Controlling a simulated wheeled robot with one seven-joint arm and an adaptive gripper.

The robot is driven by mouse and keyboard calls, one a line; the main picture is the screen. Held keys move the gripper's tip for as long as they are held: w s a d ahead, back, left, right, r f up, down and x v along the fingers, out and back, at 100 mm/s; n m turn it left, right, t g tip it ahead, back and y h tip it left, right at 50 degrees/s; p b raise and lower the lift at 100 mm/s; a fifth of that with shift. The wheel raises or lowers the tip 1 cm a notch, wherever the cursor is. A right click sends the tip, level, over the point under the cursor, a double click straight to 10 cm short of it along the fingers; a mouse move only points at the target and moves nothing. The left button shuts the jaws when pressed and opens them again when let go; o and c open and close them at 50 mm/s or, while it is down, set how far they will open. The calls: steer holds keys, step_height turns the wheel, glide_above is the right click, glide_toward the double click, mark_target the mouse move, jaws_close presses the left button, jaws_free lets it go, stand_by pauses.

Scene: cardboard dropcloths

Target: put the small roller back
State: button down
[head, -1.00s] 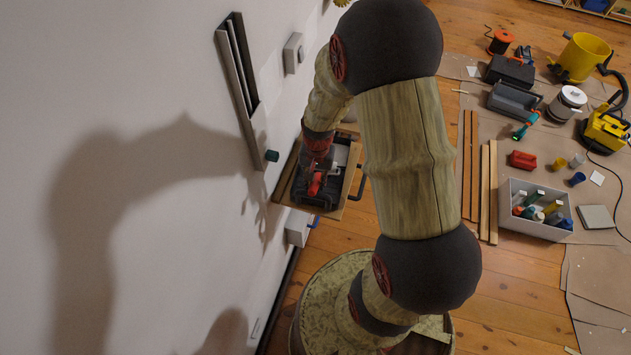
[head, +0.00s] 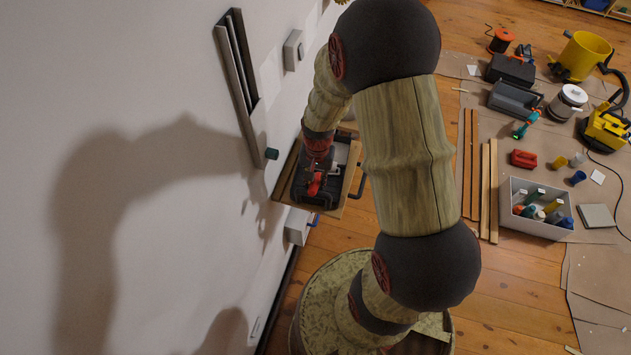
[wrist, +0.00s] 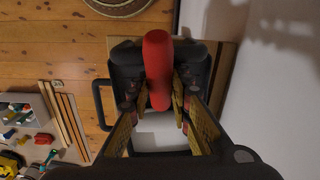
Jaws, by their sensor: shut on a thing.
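In the wrist view, my gripper (wrist: 158,92) has its yellow-padded fingers closed on the red handle of the small roller (wrist: 158,62). In the head view, the red handle (head: 315,184) shows below my wrist, above an open wooden drawer or shelf (head: 284,184) at the wall. Black parts lie under and around the handle, and a pale grey surface (wrist: 162,138) shows between my fingers. The roller's head is hard to tell from these. I cannot tell whether the roller touches what is below it.
A dark handle (head: 361,186) sticks out from the drawer's right side. A dark rail (head: 238,85) and a teal knob (head: 271,154) are on the white wall close to my wrist. Wooden strips (head: 488,190) and a grey crate (head: 537,230) of bottles lie far right.

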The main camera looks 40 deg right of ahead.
steer(key=c, duration=1.6)
jaws_free()
steer(key=shift+o, duration=2.7)
step_height(320, 180, up, 9)
steer(key=p, duration=0.6)
steer(key=shift+d+p, duration=0.1)
steer(key=shift+p, duration=0.25)
